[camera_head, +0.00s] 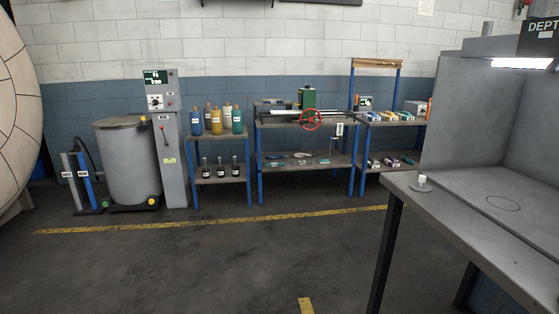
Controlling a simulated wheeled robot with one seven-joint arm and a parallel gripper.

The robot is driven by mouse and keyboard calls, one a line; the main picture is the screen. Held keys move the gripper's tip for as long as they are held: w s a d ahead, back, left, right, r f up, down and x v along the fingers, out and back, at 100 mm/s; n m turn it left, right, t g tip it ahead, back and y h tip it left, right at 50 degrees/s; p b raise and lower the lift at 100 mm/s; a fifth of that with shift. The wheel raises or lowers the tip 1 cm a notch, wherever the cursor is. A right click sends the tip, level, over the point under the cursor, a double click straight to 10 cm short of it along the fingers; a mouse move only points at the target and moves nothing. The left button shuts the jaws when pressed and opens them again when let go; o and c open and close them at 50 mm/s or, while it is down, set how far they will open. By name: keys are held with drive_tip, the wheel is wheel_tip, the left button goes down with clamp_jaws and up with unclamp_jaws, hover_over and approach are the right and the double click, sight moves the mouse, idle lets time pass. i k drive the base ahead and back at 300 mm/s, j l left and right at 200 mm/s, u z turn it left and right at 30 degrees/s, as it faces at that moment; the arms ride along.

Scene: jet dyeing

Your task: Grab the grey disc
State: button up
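A small grey disc (421,188) with a white knob or cap (422,179) on its top lies on the grey metal table (470,235) at the right. It sits close to the table's far left corner. From here I cannot tell whether the white part is fixed to the disc. A thin dark circle outline (503,203) is marked on the table to the right of the disc. My gripper is not in view.
Grey panels (463,110) rise behind and beside the table. Blue-legged shelves (308,130) with bottles and tools stand along the back wall. A grey drum (130,165) and control cabinet (171,135) stand at left. The floor (220,265) in front is clear.

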sight(419, 186)
drive_tip(key=z, duration=0.5)
drive_tip(key=i+j+z, duration=0.3)
drive_tip(key=j+z, duration=0.35)
drive_tip(key=i+j+z, duration=0.15)
drive_tip(key=j+z, duration=0.15)
drive_tip(key=j, duration=0.2)
drive_tip(key=i+j, duration=0.1)
drive_tip(key=j, duration=0.35)
drive_tip(key=i+j+z, duration=0.1)
drive_tip(key=j, duration=0.3)
drive_tip(key=i+j, duration=0.15)
drive_tip(key=j, duration=0.3)
drive_tip(key=i+j, duration=0.1)
drive_tip(key=j, duration=0.35)
drive_tip(key=i+j+z, duration=0.1)
drive_tip(key=j, duration=0.35)
drive_tip(key=i+j, duration=0.15)
drive_tip(key=i, duration=0.15)
